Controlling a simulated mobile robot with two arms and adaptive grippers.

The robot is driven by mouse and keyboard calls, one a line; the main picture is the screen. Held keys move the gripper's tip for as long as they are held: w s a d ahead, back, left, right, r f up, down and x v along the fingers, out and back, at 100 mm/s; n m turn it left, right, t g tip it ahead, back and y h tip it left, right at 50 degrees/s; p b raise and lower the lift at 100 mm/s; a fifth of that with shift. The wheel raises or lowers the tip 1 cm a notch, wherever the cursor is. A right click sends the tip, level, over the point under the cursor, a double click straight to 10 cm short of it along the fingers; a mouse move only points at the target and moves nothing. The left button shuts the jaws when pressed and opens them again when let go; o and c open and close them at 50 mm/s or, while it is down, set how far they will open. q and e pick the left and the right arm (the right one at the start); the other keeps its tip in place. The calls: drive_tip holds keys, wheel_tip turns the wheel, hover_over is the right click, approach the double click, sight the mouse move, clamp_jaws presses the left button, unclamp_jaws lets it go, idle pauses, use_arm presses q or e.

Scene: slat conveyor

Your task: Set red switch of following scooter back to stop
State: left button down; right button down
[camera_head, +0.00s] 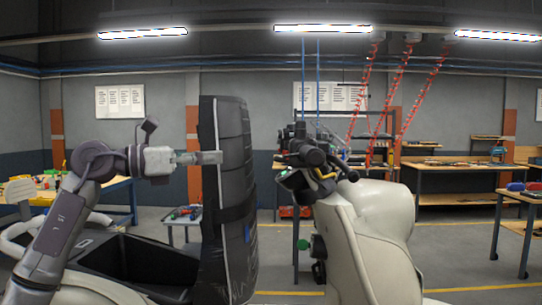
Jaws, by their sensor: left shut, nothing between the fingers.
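A cream scooter (375,225) stands right of centre, with its dark handlebar (310,155) near the middle of the picture. I cannot make out a red switch on it; the handlebar parts are small and dark. My left arm comes in from the left, and my left gripper (208,158) is shut and empty, pointing right. Its fingertips overlap the left edge of a tall black seat back (232,180); I cannot tell whether they touch it. The gripper is left of the handlebar, well apart from it. My right gripper is not in view.
The black seat back stands upright between my left gripper and the handlebar. Workbenches (440,167) with tools stand at the back right, and another table (120,190) at the left. Red coiled hoses (400,95) hang behind the scooter. Yellow lines mark the floor.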

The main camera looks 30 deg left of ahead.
use_arm(q)
drive_tip(key=shift+s+a, duration=0.1)
drive_tip(key=shift+a, duration=0.05)
drive_tip(key=shift+r, duration=0.1)
drive_tip(key=p+x, duration=0.8)
drive_tip(key=x, duration=0.6)
drive_tip(key=shift+a, duration=0.15)
